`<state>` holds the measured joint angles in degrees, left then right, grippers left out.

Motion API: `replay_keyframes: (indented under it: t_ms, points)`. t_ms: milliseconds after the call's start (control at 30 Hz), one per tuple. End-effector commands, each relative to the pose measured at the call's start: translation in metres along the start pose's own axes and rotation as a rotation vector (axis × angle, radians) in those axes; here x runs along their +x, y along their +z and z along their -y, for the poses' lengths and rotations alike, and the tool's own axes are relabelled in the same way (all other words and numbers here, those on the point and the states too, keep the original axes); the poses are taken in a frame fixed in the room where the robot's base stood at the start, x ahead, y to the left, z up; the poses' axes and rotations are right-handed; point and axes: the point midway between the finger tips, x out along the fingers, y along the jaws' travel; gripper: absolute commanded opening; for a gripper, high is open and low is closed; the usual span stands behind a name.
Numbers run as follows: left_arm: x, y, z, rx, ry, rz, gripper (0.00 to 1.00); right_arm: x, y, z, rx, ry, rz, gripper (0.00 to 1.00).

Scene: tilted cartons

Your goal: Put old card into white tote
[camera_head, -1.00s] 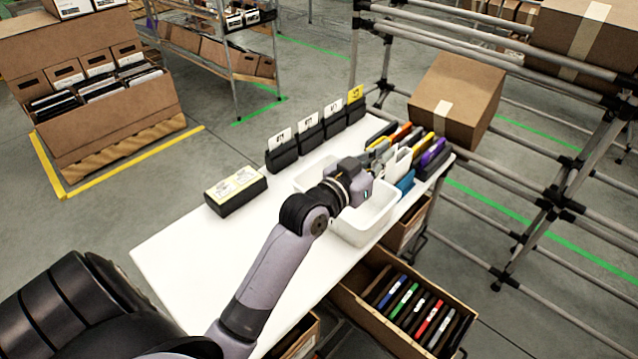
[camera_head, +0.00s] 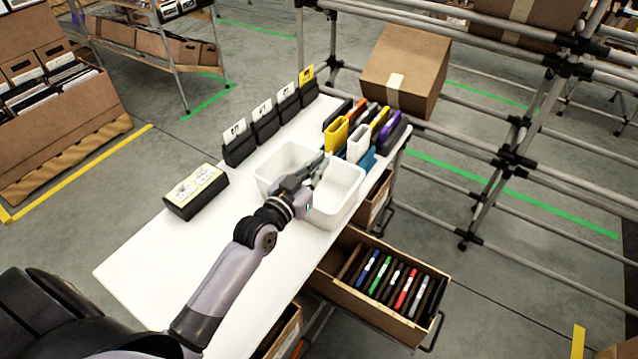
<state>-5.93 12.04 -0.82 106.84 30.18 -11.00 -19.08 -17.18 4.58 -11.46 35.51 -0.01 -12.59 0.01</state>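A white two-part tote (camera_head: 346,211) stands on the white table. Several black holders stand in a row behind it. The nearer ones bear white cards, such as this white card (camera_head: 234,132), and the farthest bears a yellow card (camera_head: 307,73). I cannot tell which is the old card. My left gripper (camera_head: 321,166) is over the middle of the tote, its fingers pointing up and right. It hides part of the tote. I cannot make out whether it is open or holds something. My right gripper is out of view.
A black box with a pale yellow top (camera_head: 197,186) sits on the table (camera_head: 165,255) to the left. Coloured folders, including a yellow one (camera_head: 337,134), stand beyond the tote. An open drawer (camera_head: 362,300) juts out below. A tilted carton (camera_head: 407,70) rests by a pipe rack.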

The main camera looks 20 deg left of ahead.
Motion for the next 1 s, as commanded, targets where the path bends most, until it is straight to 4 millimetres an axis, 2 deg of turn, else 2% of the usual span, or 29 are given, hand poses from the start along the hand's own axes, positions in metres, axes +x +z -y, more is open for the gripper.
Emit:
replay_keyframes:
  t_ms: [433, 1000]
  points:
    - [0.000, 0.052, -0.001, 0.001, 0.001, 0.000, 0.00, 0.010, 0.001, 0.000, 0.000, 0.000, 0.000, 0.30]
    - [0.001, 0.062, -0.001, 0.002, 0.000, -0.002, 0.00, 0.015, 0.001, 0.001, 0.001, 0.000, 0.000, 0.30]
